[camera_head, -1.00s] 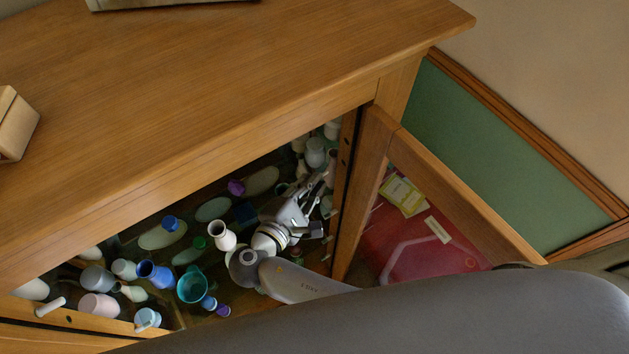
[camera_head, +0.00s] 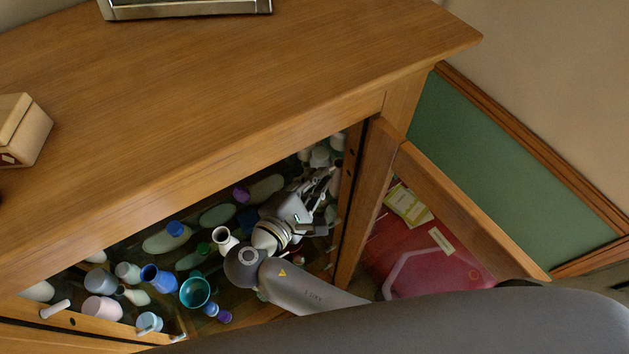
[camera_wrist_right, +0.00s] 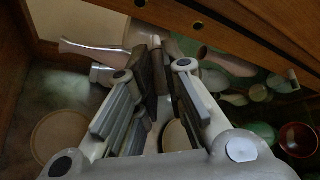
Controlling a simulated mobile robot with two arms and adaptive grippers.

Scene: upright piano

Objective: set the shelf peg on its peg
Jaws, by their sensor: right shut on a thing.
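My right gripper (camera_head: 322,184) is inside the open cabinet near its right side wall, and it shows large in the wrist view (camera_wrist_right: 158,62). In the wrist view the tips are close to a wooden wall with dark holes (camera_wrist_right: 198,26). A pale peg (camera_wrist_right: 293,78) stands out from wood at the right of that view. In the head view a white peg (camera_head: 55,309) sticks out of the left wooden side. My left gripper is not in view.
Bottles and cups crowd the cabinet, among them a white vase (camera_head: 223,239), a teal cup (camera_head: 195,292) and a blue cup (camera_head: 158,278). The open door (camera_head: 465,215) stands to the right. A box (camera_head: 20,130) and a frame (camera_head: 185,8) rest on top.

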